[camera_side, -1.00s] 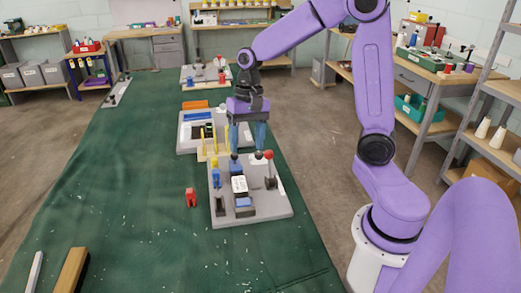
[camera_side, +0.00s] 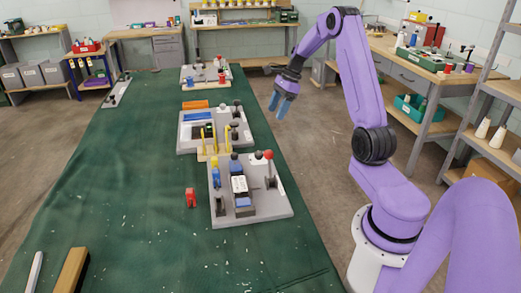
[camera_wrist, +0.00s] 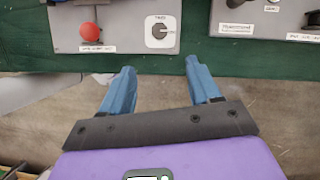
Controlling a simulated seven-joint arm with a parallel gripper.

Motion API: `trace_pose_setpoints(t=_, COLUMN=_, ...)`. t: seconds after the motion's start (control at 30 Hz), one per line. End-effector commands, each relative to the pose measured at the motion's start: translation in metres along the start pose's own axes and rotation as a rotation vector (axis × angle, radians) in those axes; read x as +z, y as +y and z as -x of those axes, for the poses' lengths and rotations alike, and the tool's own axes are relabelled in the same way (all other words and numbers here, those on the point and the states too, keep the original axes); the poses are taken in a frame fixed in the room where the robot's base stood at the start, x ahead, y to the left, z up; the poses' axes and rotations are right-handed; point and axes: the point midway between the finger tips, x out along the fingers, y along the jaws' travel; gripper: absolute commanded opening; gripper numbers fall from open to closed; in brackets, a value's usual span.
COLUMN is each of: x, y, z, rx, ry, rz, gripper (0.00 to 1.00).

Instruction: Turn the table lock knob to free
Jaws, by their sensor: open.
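A dark round knob on a white square plate (camera_wrist: 158,31) sits on a grey board (camera_wrist: 118,12) at the top of the wrist view. The plate's print and the knob's setting are too small to read surely. In the side view, a dark knob (camera_side: 259,156) shows at the board's far edge, beside the red-topped lever. My gripper (camera_side: 277,110) is open and empty, hanging beyond the table's right edge, clear of the board. In the wrist view, its blue fingers (camera_wrist: 160,66) point toward the knob, with a gap between.
A red ball lever (camera_wrist: 90,31) stands left of the knob in the wrist view. A second grey board (camera_wrist: 262,20) lies to its right. Yellow uprights (camera_side: 227,137) stand between the boards in the side view. The floor below my gripper is open.

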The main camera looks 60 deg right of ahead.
Motion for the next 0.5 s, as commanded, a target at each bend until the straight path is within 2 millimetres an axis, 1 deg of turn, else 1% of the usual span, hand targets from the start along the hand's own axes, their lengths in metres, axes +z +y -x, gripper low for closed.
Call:
trace_pose_setpoints(t=0.17, x=0.001, y=0.002, z=-0.025, rx=0.006, ry=0.000, rz=0.003, gripper=0.62)
trace_pose_setpoints(t=0.5, x=0.001, y=0.002, z=-0.089, rx=0.007, ry=0.001, rz=0.004, gripper=0.62)
